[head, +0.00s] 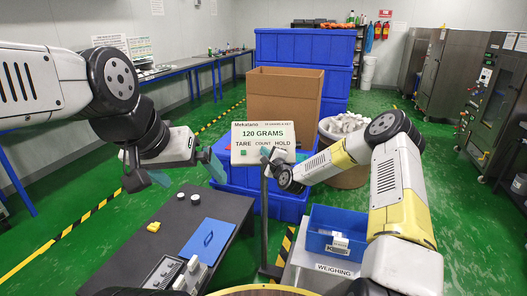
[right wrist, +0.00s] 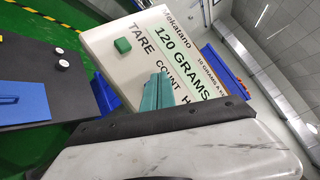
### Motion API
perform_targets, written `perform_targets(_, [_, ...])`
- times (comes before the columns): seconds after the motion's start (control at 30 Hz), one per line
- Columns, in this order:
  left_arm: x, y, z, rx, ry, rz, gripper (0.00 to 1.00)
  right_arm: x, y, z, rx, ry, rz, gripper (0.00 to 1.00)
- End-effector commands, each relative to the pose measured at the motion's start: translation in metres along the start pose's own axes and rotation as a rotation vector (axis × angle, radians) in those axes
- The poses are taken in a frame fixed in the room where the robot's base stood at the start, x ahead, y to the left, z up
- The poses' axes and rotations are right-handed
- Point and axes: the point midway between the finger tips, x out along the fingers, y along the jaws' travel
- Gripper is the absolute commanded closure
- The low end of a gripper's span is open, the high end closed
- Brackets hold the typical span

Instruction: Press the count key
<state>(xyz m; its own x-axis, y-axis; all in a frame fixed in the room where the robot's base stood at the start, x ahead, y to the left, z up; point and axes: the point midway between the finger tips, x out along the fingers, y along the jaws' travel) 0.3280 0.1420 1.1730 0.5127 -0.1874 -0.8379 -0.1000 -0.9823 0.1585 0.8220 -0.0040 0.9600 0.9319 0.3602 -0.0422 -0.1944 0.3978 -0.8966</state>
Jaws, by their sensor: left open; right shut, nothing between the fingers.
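The indicator panel (head: 250,131) faces me on a stand, reading 120 GRAMS, with the labels TARE, COUNT and HOLD. It also fills much of the right wrist view (right wrist: 108,28). A green key (right wrist: 122,45) shows by TARE. The count key itself is hidden behind my right gripper. My right gripper (head: 268,154) is shut and empty, its teal fingers (right wrist: 157,92) at the panel just below COUNT. Whether the tips touch the key I cannot tell. My left gripper (head: 188,171) is open and empty, left of the panel above the dark table.
A blue bin (head: 318,241) sits by the WEIGHING label at right. Behind the panel stand a cardboard box (head: 285,95), blue crates and a drum of white parts.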

Motion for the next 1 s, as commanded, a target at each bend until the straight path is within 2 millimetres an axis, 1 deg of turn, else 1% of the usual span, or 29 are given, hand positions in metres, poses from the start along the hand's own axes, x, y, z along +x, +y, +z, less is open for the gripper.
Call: perform_targets(1.0, [0.0, 0.0, 0.0, 0.0, 0.0, 0.0, 0.0, 0.0051, 0.003, -0.0036, -0.001, 0.0, -0.001, 1.0])
